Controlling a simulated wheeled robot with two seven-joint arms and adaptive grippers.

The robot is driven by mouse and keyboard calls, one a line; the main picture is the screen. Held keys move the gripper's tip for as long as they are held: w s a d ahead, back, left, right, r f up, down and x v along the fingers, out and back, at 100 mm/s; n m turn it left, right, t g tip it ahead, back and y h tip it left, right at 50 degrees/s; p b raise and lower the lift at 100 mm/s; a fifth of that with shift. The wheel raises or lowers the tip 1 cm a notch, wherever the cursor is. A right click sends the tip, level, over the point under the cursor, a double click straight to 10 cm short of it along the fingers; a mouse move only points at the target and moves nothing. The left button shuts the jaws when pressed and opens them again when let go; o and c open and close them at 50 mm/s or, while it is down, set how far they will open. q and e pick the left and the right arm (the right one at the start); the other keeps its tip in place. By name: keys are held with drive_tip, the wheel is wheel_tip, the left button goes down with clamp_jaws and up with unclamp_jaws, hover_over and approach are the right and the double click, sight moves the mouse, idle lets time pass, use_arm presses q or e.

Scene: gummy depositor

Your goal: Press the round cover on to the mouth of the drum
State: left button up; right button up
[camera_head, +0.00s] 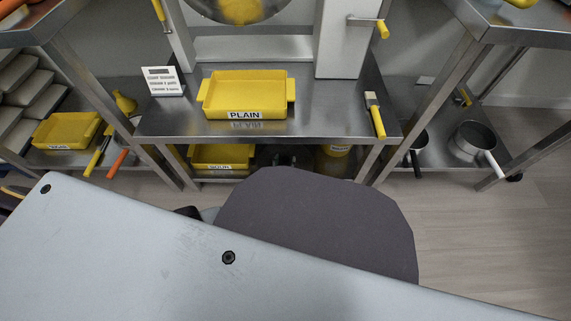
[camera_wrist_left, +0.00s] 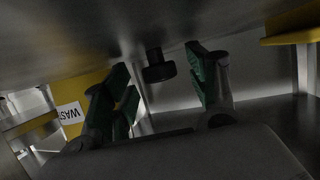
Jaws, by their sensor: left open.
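The lower part of a round steel drum (camera_head: 262,14) shows at the top edge of the head view, with yellow inside or reflected in it. Most of its mouth is out of frame. In the left wrist view my left gripper (camera_wrist_left: 160,78) is open, its green-padded fingers apart on either side of a black knob (camera_wrist_left: 158,66). The knob stands on a smooth steel surface, which may be the round cover; its outline cannot be made out. The fingers look clear of the knob. The gripper's fingertips do not show in the head view, and my right gripper is in neither view.
On the steel bench (camera_head: 300,125) are a yellow PLAIN tray (camera_head: 245,90), a white card (camera_head: 163,81) and a yellow-handled brush (camera_head: 375,115). Pans (camera_head: 472,140) stand on the right shelf. A yellow labelled bin (camera_wrist_left: 75,90) appears upside down in the wrist view.

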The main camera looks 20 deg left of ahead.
sight(285, 159)
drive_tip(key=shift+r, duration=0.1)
use_arm(q)
drive_tip(key=c, duration=1.2)
clamp_jaws()
drive_tip(key=shift+r, duration=0.2)
drive_tip(key=shift+r+p, duration=1)
drive_tip(key=shift+r, duration=0.45)
wheel_tip(285, 159, up, 7)
drive_tip(key=p, duration=0.3)
drive_tip(key=shift+p, duration=0.3)
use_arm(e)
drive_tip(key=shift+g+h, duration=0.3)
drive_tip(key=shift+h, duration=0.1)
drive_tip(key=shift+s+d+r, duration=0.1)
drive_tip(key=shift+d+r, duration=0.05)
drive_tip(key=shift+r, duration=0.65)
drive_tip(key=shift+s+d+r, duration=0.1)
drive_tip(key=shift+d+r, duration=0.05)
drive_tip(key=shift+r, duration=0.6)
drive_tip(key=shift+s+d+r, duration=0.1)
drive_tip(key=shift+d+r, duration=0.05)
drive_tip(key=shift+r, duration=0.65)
use_arm(q)
drive_tip(key=shift+f, duration=0.1)
